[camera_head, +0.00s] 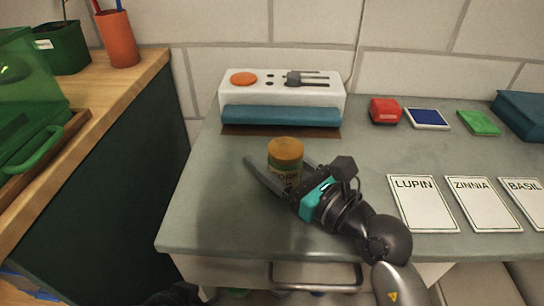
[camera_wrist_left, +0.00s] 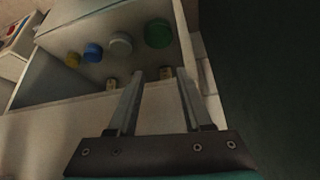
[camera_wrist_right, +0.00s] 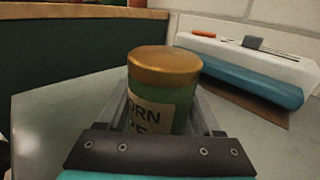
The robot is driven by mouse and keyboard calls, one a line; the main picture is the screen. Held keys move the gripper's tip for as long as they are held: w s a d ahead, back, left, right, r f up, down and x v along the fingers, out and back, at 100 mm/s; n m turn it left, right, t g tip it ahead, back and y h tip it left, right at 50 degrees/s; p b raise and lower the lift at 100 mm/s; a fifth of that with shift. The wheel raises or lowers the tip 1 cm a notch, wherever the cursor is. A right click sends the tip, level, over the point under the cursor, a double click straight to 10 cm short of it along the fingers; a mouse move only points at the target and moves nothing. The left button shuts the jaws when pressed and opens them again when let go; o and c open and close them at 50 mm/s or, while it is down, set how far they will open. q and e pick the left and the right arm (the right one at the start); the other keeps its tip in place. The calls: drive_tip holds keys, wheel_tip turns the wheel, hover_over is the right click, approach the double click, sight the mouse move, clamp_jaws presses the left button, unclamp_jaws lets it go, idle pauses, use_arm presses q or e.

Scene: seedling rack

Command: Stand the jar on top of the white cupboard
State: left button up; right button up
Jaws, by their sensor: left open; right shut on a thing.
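The jar (camera_head: 286,152) has an orange-gold lid, a green body and a pale label with partly hidden lettering. My right gripper (camera_head: 275,178) is shut around it over the grey top of the white cupboard (camera_head: 215,190). In the right wrist view the jar (camera_wrist_right: 163,85) stands upright between the fingers, its base hidden. I cannot tell if it touches the top. My left gripper (camera_wrist_left: 157,78) is open and empty, low at the cupboard's front. Several jars with green, grey, blue and yellow lids (camera_wrist_left: 120,44) show in an open drawer beyond its fingers.
A white device with a blue front roll (camera_head: 282,115) stands at the back of the top. Red, blue and green pads (camera_head: 427,118) and seed cards (camera_head: 422,203) lie to the right. A wooden bench (camera_head: 120,90) is at left. The top's left front is clear.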

sight(297, 177)
drive_tip(key=o, duration=1.5)
drive_tip(key=shift+c, duration=0.2)
drive_tip(key=shift+r, duration=0.1)
drive_tip(key=p+v, duration=0.1)
drive_tip(key=v, duration=0.9)
drive_tip(key=shift+s+d, duration=0.2)
use_arm(q)
drive_tip(key=shift+s+a+g, duration=0.4)
drive_tip(key=shift+s+a, duration=0.1)
drive_tip(key=shift+s, duration=0.05)
use_arm(e)
drive_tip(key=shift+s+d, duration=0.5)
use_arm(q)
drive_tip(key=shift+r, duration=0.1)
